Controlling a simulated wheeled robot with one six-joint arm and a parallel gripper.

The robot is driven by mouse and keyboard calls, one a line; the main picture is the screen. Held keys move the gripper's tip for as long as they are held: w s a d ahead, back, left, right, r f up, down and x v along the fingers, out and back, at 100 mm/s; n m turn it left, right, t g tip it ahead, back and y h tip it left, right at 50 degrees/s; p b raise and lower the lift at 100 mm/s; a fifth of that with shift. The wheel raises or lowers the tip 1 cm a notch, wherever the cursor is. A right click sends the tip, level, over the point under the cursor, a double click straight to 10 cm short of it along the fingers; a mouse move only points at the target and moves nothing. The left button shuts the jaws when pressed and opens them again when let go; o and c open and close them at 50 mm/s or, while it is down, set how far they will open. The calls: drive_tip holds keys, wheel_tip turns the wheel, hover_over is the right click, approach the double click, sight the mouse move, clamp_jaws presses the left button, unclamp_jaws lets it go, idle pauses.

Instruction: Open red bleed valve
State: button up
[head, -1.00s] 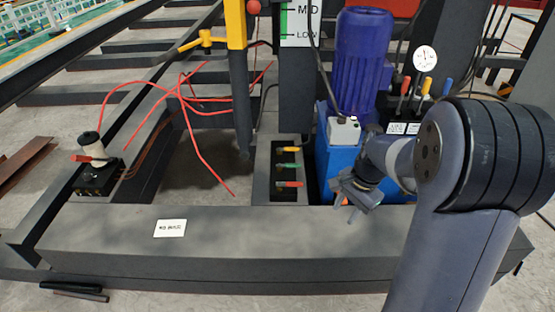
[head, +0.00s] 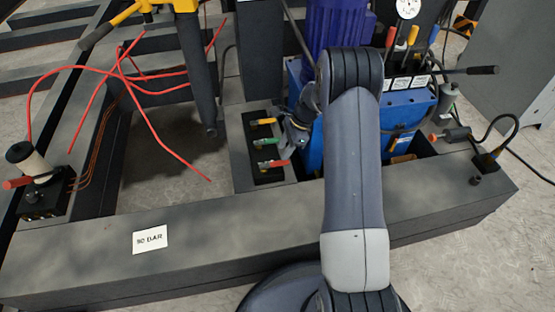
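A black valve block (head: 262,148) sits in a recess of the grey frame. It carries a yellow lever (head: 264,121), a green lever (head: 266,141) and, nearest me, a red valve lever (head: 276,163). The red lever points right and slightly up. My gripper (head: 292,138) is just right of the block, close to the green and red lever tips. Whether it touches either cannot be told. My arm partly covers the gripper, and its finger opening is too small to make out.
A blue tank (head: 405,110) with a purple motor (head: 337,25) stands right behind my arm. Another red-handled fitting (head: 30,180) is at far left, with red hoses (head: 140,75) near it. A grey beam (head: 200,235) with a "90 BAR" label (head: 150,239) runs across the front.

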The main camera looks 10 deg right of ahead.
sight(276, 163)
drive_tip(key=b+x, duration=0.1)
drive_tip(key=x, duration=0.4)
drive_tip(key=shift+a+f+b, duration=0.1)
drive_tip(key=shift+f+b, duration=0.15)
drive_tip(key=shift+b, duration=0.05)
drive_tip(key=shift+c, duration=0.5)
clamp_jaws()
